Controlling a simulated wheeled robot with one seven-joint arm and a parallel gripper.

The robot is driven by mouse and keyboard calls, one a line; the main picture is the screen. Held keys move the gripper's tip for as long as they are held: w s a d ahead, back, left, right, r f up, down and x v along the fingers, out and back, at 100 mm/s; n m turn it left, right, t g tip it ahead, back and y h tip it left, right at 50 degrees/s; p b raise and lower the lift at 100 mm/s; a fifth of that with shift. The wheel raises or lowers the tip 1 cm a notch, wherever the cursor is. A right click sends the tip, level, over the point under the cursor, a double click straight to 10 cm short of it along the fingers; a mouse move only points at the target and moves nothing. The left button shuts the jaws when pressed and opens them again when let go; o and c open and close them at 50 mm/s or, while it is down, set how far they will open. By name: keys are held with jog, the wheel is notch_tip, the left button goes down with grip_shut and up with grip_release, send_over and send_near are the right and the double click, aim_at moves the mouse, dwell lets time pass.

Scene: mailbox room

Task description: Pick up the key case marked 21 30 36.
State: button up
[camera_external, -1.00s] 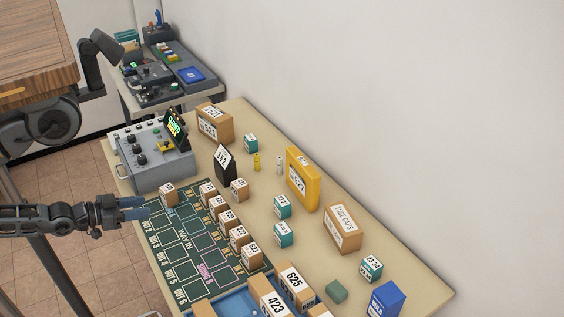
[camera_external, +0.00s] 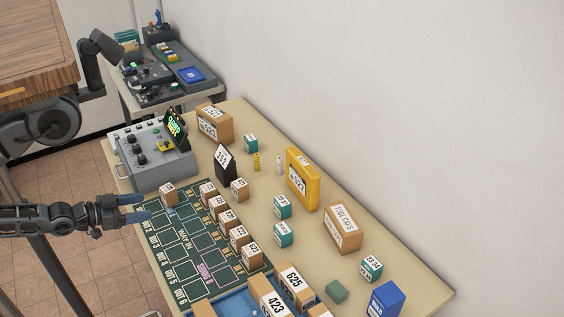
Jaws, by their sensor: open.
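Several small teal cases with white number labels stand on the beige table: one at the back (camera_external: 250,142), two near the middle (camera_external: 282,207) (camera_external: 284,234), and one towards the front right (camera_external: 371,268). Their numbers are too small to read surely, so I cannot tell which is marked 21 30 36. A plain green block (camera_external: 336,291) lies near the front one, no label visible. My gripper (camera_external: 143,208) is open and empty at the table's left edge, by the dark marked mat and well left of the teal cases.
Small numbered brown boxes (camera_external: 240,238) line the dark mat (camera_external: 180,250). A yellow box (camera_external: 303,180), a brown carton (camera_external: 342,229), a black number sign (camera_external: 224,163) and a blue box (camera_external: 386,299) stand around the cases. A grey control box (camera_external: 155,160) sits at the far left.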

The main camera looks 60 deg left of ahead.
jog(key=shift+o, duration=1.1)
